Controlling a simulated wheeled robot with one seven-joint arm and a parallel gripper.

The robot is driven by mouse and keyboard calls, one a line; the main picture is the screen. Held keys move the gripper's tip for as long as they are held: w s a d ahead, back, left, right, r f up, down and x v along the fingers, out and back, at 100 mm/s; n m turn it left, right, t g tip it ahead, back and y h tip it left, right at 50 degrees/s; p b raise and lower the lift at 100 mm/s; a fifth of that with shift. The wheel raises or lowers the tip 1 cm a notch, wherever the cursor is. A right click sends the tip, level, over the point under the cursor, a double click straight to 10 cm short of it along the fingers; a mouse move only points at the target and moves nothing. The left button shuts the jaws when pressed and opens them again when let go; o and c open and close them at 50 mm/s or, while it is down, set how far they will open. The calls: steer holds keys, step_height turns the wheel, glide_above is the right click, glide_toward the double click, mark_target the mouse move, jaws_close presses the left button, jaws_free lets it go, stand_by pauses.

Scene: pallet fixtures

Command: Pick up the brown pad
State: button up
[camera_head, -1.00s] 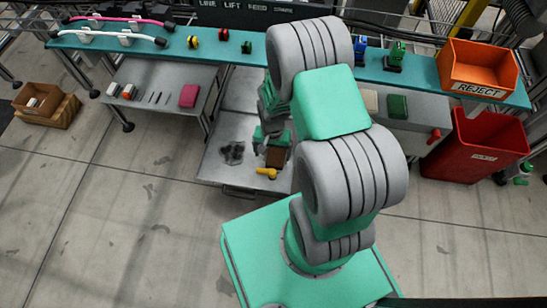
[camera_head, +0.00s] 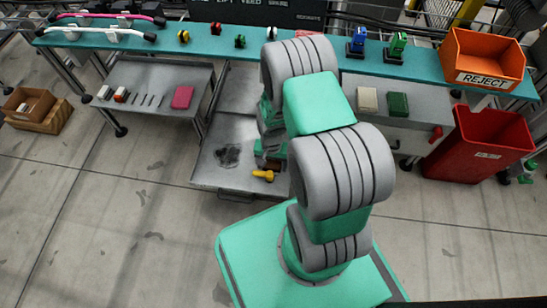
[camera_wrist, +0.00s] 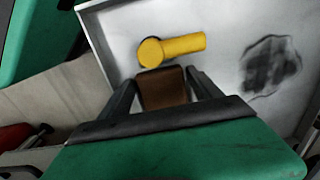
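The brown pad (camera_wrist: 163,89) shows in the wrist view between the two fingers of my gripper (camera_wrist: 160,80). The fingers are apart, one at each side of the pad, with only narrow gaps visible at its edges. I cannot tell whether either finger touches it. In the head view a small brown part of the pad (camera_head: 273,163) shows beside my gripper (camera_head: 270,150), low over the grey tray; my arm hides most of this area.
A yellow handle-shaped part (camera_wrist: 180,48) lies on the grey tray (camera_head: 215,178) right beside the pad, with a dark smudge (camera_wrist: 270,66) nearby. A teal shelf (camera_head: 210,42) runs behind. A red bin (camera_head: 480,150) and orange reject bin (camera_head: 484,58) stand at right.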

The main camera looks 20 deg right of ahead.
steer(key=c, duration=1.1)
steer(key=shift+o, duration=0.2)
steer(key=shift+r, duration=0.1)
